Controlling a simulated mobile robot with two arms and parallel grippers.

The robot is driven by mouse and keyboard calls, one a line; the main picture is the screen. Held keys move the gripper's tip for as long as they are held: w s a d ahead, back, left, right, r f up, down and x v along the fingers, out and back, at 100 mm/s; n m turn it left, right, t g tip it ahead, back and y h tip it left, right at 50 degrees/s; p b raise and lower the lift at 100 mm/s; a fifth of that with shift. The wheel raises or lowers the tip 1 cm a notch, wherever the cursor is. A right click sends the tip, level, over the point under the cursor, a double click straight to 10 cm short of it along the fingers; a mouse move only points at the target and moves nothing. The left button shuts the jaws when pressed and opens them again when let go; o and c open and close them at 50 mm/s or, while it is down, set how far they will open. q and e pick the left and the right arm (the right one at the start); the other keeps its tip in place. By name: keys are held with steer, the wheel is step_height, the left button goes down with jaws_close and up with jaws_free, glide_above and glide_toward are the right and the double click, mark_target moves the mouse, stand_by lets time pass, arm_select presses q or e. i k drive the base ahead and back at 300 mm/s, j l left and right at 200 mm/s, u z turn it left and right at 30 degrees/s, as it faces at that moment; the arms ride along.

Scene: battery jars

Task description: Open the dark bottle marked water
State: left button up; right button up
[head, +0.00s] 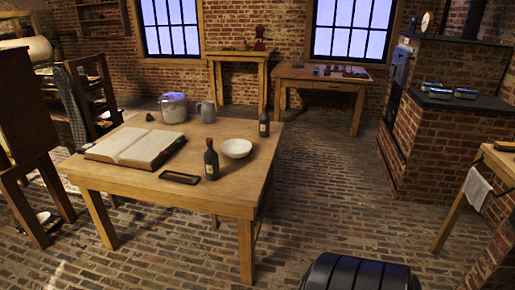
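Two dark bottles stand upright on the wooden table. The nearer dark bottle (212,165) is near the table's front right, between a small dark tray and a white bowl. The farther dark bottle (264,128) is near the back right corner. Both carry a small pale label, too small to read, so I cannot tell which is marked water. Both have narrow necks and dark tops; I cannot make out the caps. Nothing is touching either bottle. Neither of my grippers is in view.
The table (225,190) also holds an open book (135,147), a glass jar (173,108), a grey mug (207,112), the bowl (237,148) and the tray (180,178). Brick floor (325,190) is clear to its right. A brick stove (440,150) stands farther right.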

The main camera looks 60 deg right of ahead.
mark_target(211, 157)
steer(key=z, duration=1.6)
